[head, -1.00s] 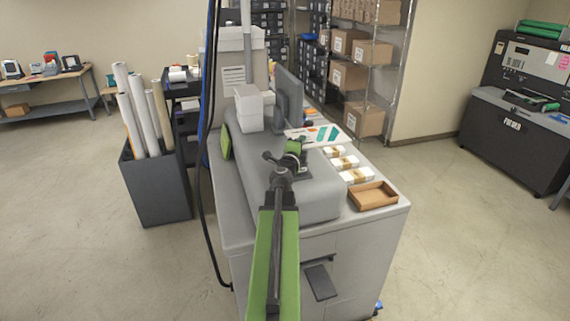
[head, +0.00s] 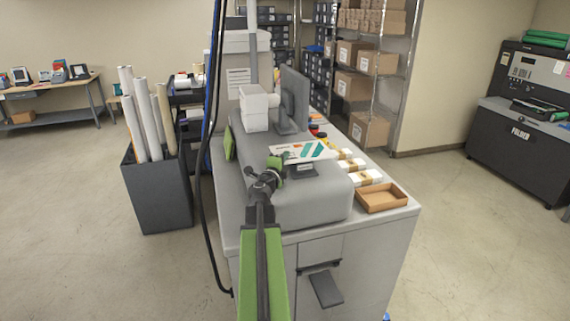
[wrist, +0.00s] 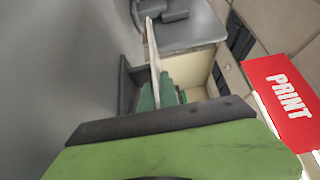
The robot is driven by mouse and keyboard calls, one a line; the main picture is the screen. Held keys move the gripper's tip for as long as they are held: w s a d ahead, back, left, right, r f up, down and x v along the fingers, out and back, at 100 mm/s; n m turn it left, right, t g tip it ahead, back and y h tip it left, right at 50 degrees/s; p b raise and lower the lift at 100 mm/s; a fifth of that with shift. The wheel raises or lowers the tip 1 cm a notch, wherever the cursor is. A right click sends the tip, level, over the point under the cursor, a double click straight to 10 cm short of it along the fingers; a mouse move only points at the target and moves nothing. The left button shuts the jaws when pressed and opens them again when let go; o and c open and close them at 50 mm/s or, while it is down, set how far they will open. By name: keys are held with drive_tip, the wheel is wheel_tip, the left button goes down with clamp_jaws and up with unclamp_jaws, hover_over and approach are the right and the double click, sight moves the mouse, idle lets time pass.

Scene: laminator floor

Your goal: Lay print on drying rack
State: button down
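The print, a white sheet with teal and orange marks (head: 302,152), is at my gripper (head: 284,168) over the grey machine in the head view. In the wrist view a thin pale sheet edge (wrist: 152,48) stands between the dark and green finger parts. My gripper appears shut on the sheet's near edge, though the fingertips are small and partly hidden. I cannot make out a drying rack in either view.
The grey machine (head: 310,205) fills the middle, with a monitor (head: 294,98), small paper stacks and a brown tray (head: 382,198). A bin of rolls (head: 158,195) stands left. Boxed shelving (head: 365,85) is behind. A red PRINT panel (wrist: 287,100) shows right in the wrist view. Floor is open both sides.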

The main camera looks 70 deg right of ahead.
drive_tip(key=shift+f, duration=0.1)
drive_tip(key=c, duration=1.6)
unclamp_jaws()
